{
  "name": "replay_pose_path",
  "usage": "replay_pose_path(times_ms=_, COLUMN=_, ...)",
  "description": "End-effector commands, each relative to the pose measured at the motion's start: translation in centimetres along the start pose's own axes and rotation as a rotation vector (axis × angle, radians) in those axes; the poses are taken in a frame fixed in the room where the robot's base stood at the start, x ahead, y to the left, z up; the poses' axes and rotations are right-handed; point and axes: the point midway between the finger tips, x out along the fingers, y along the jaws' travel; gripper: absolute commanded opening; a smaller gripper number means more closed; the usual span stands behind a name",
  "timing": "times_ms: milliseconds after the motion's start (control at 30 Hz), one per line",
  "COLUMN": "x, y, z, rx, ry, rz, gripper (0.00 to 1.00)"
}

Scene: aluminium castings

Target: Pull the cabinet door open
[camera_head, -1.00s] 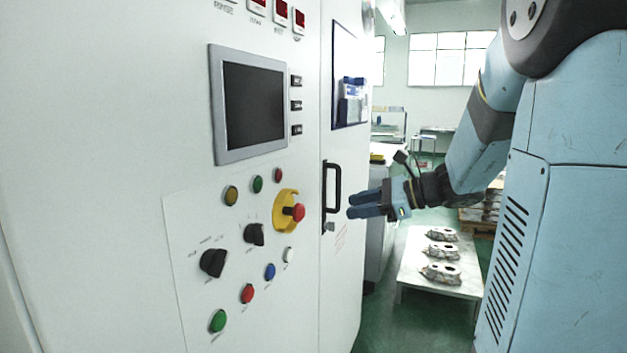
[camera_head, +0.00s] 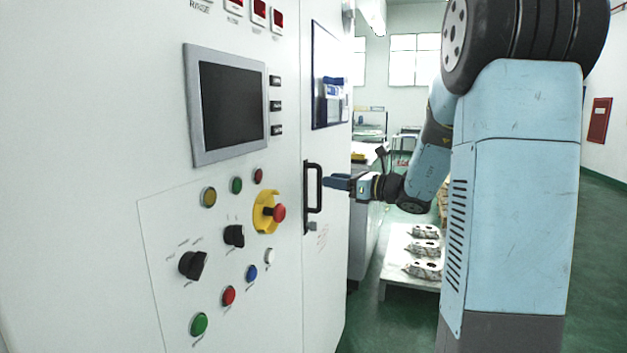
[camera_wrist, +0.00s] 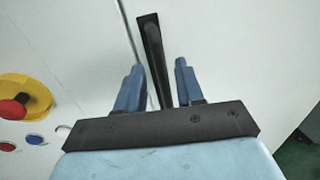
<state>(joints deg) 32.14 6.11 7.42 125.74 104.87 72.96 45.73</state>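The white cabinet door (camera_head: 320,290) stands shut, its edge seam running straight beside the control panel. A black vertical bar handle (camera_head: 319,186) is fixed on the door near that seam, with a small lock below it. My gripper (camera_head: 328,182) is level with the handle's upper half, pointing left at it. In the wrist view, my gripper (camera_wrist: 158,68) is open, with one blue finger on each side of the black handle (camera_wrist: 154,55). Gaps show between the fingers and the bar, so it is not clamped. The handle's lower end is hidden behind my gripper there.
Left of the door is a control panel with a screen (camera_head: 230,105), several buttons and a protruding red emergency stop (camera_head: 279,213). A low table (camera_head: 397,272) with metal castings stands behind, to the right. Green floor (camera_head: 603,240) is open at the far right.

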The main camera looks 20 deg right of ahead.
Motion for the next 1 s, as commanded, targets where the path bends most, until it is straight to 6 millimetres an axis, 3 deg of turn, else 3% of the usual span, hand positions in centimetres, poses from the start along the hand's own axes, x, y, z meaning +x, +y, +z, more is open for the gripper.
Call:
replay_pose_path(times_ms=300, x=4.5, y=0.1, z=0.0, rx=-0.001, ry=0.0, rz=0.002, gripper=0.37)
replay_pose_path(times_ms=767, x=5.5, y=0.0, z=0.0, rx=-0.001, ry=0.0, rz=-0.001, gripper=0.37)
replay_pose_path(times_ms=1000, x=5.4, y=0.0, z=0.0, rx=-0.001, ry=0.0, rz=-0.001, gripper=0.15)
